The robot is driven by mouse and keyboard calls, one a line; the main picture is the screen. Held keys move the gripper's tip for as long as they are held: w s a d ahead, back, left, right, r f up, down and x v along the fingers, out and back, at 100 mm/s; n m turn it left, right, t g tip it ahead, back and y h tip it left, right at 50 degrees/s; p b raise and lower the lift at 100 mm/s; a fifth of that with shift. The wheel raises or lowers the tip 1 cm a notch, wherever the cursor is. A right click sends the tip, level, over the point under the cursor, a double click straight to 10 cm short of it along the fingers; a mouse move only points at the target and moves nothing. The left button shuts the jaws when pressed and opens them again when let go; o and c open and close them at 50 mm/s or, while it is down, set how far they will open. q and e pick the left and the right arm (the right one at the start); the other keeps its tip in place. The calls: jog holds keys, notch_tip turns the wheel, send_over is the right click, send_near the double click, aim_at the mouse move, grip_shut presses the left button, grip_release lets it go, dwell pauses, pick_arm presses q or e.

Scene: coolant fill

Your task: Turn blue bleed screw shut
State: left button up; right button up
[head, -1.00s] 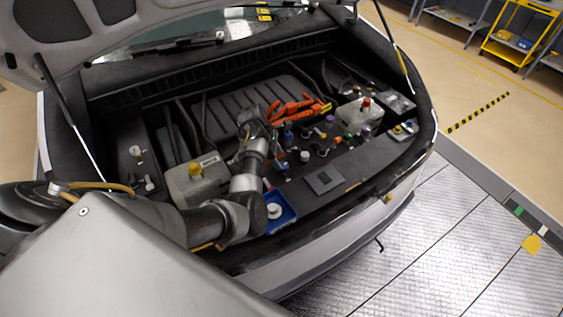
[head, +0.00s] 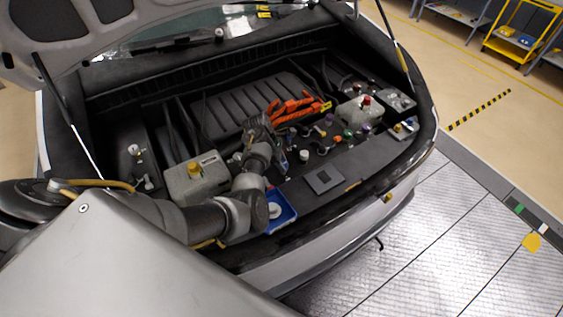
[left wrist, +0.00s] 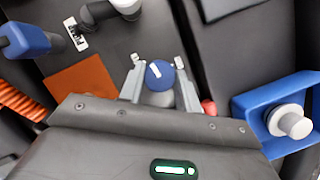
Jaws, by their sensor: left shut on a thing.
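The blue bleed screw (left wrist: 160,75) shows in the left wrist view as a round blue knob with a white mark, above a grey base. The mark runs nearly up and down in that picture, slightly tilted. My left gripper (left wrist: 159,66) is shut on it, one finger on each side. In the head view my left wrist is over the middle of the engine bay and hides the screw. My right gripper is in neither view.
A blue tray (head: 289,219) with a white round piece stands beside my left wrist. A reservoir with a yellow cap (head: 194,169) is to the left. Several coloured caps and orange cables (head: 290,107) lie beyond. The raised hood is overhead.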

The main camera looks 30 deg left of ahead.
pick_arm(q)
jog(key=shift+a+r+m, duration=0.1)
jog(key=shift+m, duration=0.5)
jog(key=shift+w+m+g+p, duration=0.1)
jog(key=shift+m+g+p, duration=0.35)
jog(key=shift+m, duration=0.35)
jog(key=m+g, duration=0.1)
jog(key=m, duration=0.1)
jog(key=shift+m, duration=0.4)
jog(key=m+g, duration=0.1)
jog(key=m, duration=0.1)
jog(key=shift+w+m+b, duration=0.15)
jog(key=shift+m+b, duration=0.15)
jog(key=m+g+b, duration=0.1)
jog(key=m, duration=0.2)
jog(key=m+g+y+b, duration=0.1)
jog(key=m, duration=0.2)
jog(key=shift+w, duration=0.15)
jog(key=m+g+y+b, duration=0.1)
jog(key=m, duration=0.2)
jog(key=shift+m, duration=0.3)
jog(key=shift+w+d+m+y+b, duration=0.15)
jog(key=shift+m+y+b, duration=0.3)
jog(key=shift+m, duration=0.65)
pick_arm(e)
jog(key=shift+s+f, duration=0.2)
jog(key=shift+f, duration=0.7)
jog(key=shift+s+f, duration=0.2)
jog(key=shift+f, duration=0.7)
